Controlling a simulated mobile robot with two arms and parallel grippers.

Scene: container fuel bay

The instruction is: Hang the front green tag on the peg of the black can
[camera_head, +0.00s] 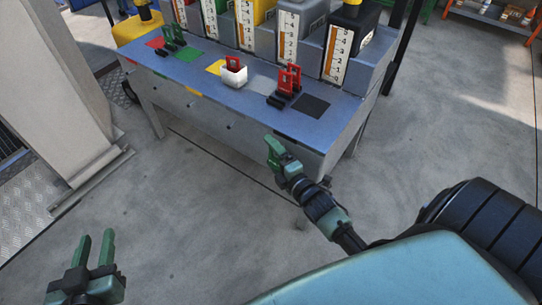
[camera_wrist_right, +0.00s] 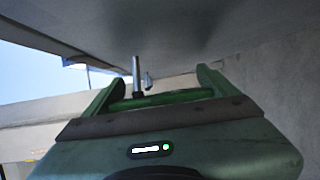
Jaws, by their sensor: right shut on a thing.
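My right gripper (camera_head: 273,150) is in front of the bench's right front edge, shut on a green tag. In the right wrist view the tag (camera_wrist_right: 160,99) shows as a thin green bar between the fingers. The black can (camera_head: 350,38), with a numbered scale on its front, stands at the right end of the raised step. A small pale part shows on its right side; I cannot tell whether it is the peg. More green tags (camera_head: 173,34) stand in a black holder at the bench's left. My left gripper (camera_head: 96,245) is open and empty over the floor.
Grey, green, yellow and red cans stand left of the black can. The floor in front is clear.

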